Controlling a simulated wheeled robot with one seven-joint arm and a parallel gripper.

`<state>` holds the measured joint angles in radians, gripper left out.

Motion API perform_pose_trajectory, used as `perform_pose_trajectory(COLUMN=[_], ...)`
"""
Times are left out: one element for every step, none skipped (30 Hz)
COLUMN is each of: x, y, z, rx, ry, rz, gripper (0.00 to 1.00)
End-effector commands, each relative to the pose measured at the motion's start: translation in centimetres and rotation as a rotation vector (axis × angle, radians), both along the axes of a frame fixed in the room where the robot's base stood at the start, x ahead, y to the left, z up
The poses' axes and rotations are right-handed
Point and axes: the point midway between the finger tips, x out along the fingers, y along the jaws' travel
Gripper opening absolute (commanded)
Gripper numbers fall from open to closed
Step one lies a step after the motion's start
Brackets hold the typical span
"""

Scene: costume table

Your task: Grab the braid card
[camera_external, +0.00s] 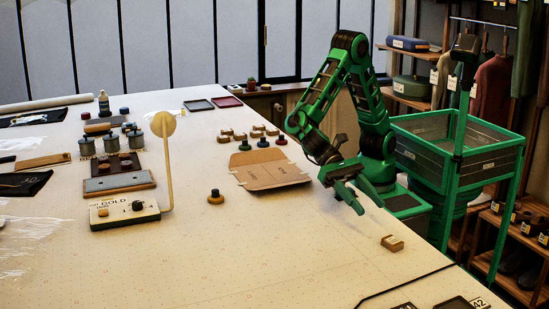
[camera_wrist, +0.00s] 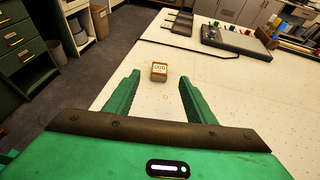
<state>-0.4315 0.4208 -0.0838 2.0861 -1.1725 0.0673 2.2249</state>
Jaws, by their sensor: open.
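A small tan, block-like piece (camera_external: 391,243) lies on the table near its right edge; it may be the braid card, but I cannot be sure. In the wrist view it shows as a small brown piece with a pale, marked label (camera_wrist: 159,70). My gripper (camera_external: 369,208) is open and empty, above the table and a little up-left of the piece in the external view. In the wrist view the piece appears ahead, between the two green fingers (camera_wrist: 159,79), apart from both.
The table (camera_external: 300,250) is clear around the piece. A flat brown cardboard sheet (camera_external: 268,172) lies left of my arm, with small spools and blocks behind it. A gold-labelled device with a lamp-like stalk (camera_external: 125,213) stands further left. Dark trays (camera_external: 460,304) lie at the front edge.

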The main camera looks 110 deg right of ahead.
Motion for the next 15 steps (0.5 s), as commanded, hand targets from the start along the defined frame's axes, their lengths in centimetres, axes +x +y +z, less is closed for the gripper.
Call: perform_pose_trajectory(x=[0.0, 0.0, 0.0, -0.1, -0.1, -0.2, -0.2, -0.3, -0.4, -0.5, -0.5, -0.6, -0.6, -0.7, -0.8], y=[0.0, 0.0, 0.0, 0.1, 0.2, 0.5, 0.8, 1.2, 1.8, 2.2, 2.6, 3.2, 3.5, 3.8, 4.3], z=[-0.8, -1.0, -1.3, -1.5, -1.6, -1.8, -1.9, -2.1, -2.3, -2.5, -2.7, -2.9, -3.1, -3.2, -3.4], rx=[-0.001, -0.001, -0.001, -0.001, -0.001, -0.002, -0.002, -0.001, -0.001, -0.002, -0.002, -0.001, -0.001, -0.003, -0.003], ry=[0.002, 0.002, 0.001, 0.000, -0.001, -0.001, -0.002, -0.002, -0.002, -0.002, -0.002, -0.003, -0.004, -0.003, -0.002], rz=[-0.001, -0.001, 0.000, 0.001, 0.001, 0.003, 0.003, 0.003, 0.004, 0.004, 0.004, 0.003, 0.002, 0.002, 0.003], gripper=[0.50, 0.50, 0.50, 0.50, 0.50, 0.50, 0.50, 0.50, 0.50, 0.50, 0.50, 0.50, 0.50, 0.50, 0.50])
